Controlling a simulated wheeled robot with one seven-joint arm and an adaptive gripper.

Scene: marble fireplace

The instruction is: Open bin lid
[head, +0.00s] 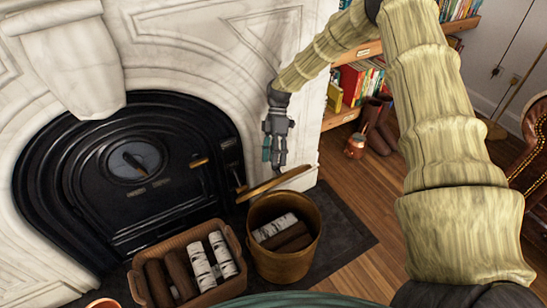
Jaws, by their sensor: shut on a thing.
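The bin is a round brass-coloured bucket (263,265) standing on the dark hearth in the head view. Its mouth is uncovered, and birch and brown logs show inside. The bin lid (268,186) is a thin golden plate seen nearly edge-on, raised above the far rim of the bucket. My gripper (275,160) reaches down from above, and its fingertips are at the lid. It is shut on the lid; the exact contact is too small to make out.
A wicker basket (207,299) of logs stands left of the bin. A black stove front (120,180) in the white marble fireplace is behind it. Bookshelves (362,80) and a copper pot (355,147) are at the back right.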

